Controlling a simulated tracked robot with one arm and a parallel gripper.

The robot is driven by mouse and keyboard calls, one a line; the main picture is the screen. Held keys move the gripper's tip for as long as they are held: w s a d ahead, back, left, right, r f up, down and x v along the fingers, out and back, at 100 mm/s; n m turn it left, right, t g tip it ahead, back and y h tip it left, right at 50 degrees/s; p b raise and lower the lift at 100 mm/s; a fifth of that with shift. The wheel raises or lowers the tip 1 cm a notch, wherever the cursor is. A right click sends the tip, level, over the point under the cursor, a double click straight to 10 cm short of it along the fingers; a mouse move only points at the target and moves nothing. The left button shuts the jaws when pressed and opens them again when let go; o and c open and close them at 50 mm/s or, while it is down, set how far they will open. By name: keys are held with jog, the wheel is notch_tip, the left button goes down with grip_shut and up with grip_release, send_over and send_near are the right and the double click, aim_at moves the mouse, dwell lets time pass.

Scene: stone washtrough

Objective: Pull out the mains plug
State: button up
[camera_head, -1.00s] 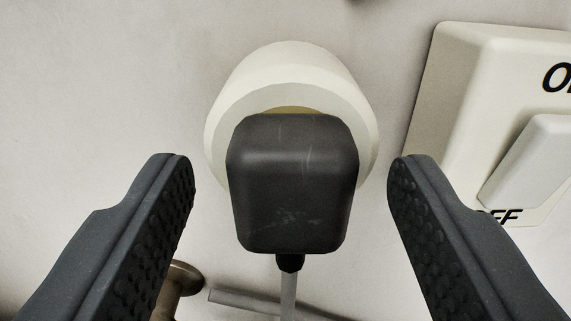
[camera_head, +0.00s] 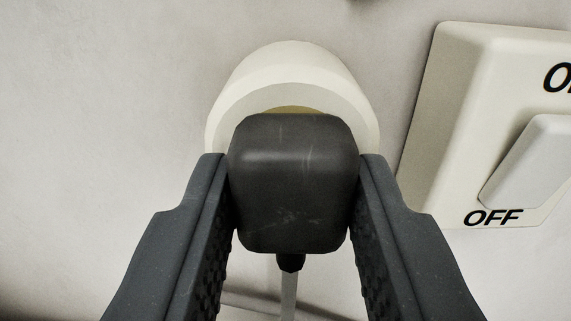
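The dark grey mains plug (camera_head: 292,185) sits at the round cream wall socket (camera_head: 290,70), in the middle of the view. Its grey cable (camera_head: 288,290) hangs down from its lower end. My gripper (camera_head: 292,180) has one finger against each side of the plug, with the fingertips near the plug's upper half. No gap shows between the fingertips and the plug's sides. The plug's pins are hidden behind its body.
A cream switch box (camera_head: 425,130) with a pale rocker (camera_head: 535,165) and the lettering OFF is on the wall to the right, close to the right finger. The pale wall (camera_head: 100,120) to the left is clear.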

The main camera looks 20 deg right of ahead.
aim_at(295, 227)
grip_shut()
jog(key=shift+s, duration=0.15)
jog(key=shift+v, duration=1)
jog(key=shift+s+a+b, duration=0.15)
jog(key=shift+s+b, duration=0.2)
jog(key=shift+s, duration=0.25)
jog(key=shift+v, duration=1.25)
jog(key=shift+a, duration=0.1)
